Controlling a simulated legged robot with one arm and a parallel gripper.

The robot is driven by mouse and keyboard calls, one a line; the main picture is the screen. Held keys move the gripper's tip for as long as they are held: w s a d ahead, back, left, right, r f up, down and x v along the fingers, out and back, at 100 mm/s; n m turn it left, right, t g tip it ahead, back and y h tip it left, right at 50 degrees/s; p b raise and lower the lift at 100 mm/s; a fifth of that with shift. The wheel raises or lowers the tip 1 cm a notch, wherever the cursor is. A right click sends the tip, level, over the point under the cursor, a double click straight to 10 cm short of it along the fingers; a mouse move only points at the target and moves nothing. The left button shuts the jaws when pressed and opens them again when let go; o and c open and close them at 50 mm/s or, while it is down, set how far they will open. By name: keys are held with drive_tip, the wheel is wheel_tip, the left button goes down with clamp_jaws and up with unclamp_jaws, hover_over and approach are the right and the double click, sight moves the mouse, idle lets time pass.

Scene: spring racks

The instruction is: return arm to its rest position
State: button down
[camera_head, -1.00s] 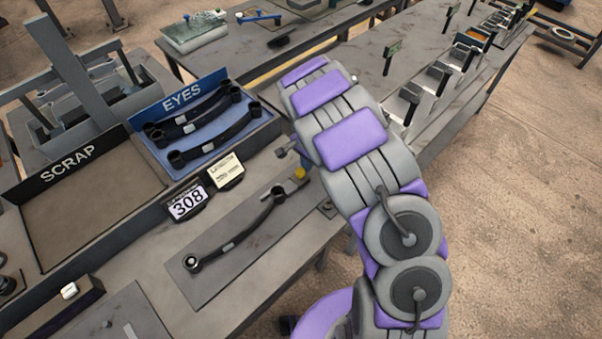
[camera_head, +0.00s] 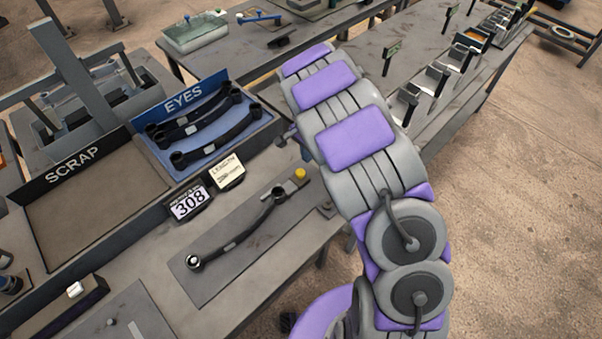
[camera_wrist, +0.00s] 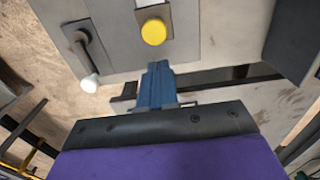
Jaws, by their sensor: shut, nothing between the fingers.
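My gripper (camera_wrist: 158,68) shows in the wrist view as blue fingers closed together with nothing between them. It is over the bench edge, near a yellow button (camera_wrist: 153,31). In the head view my purple and grey arm reaches up over the bench and hides most of the gripper. A dark leaf spring (camera_head: 238,232) lies on a grey plate (camera_head: 213,284) below and left of the arm, apart from it. One end of a dark bar with a pale tip (camera_wrist: 88,62) shows left of the fingers in the wrist view.
The blue EYES tray (camera_head: 262,128) holds several dark springs. The SCRAP tray (camera_head: 60,222) beside it looks empty. A display reading 308 (camera_head: 190,203) stands in front of them. A row of racks (camera_head: 437,76) runs along the bench at the right. Floor at the right is open.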

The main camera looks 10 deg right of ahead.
drive_tip(key=shift+r, duration=0.55)
drive_tip(key=s+d+r+n, duration=0.2)
drive_tip(key=s+r, duration=0.5)
drive_tip(key=s+d+r+n, duration=0.1)
drive_tip(key=s+d+r, duration=0.2)
drive_tip(key=s+r, duration=0.5)
drive_tip(key=s+r+n+g, duration=0.1)
drive_tip(key=s+n, duration=0.3)
drive_tip(key=s, duration=0.8)
drive_tip(key=s+a+r+n, duration=0.1)
drive_tip(key=s+r+n, duration=0.2)
drive_tip(key=s, duration=0.9)
drive_tip(key=shift+s+a+r+n+g, duration=0.2)
drive_tip(key=shift+s+r+n+g, duration=0.1)
drive_tip(key=shift+n+g, duration=0.1)
drive_tip(key=c, duration=1.8)
unclamp_jaws()
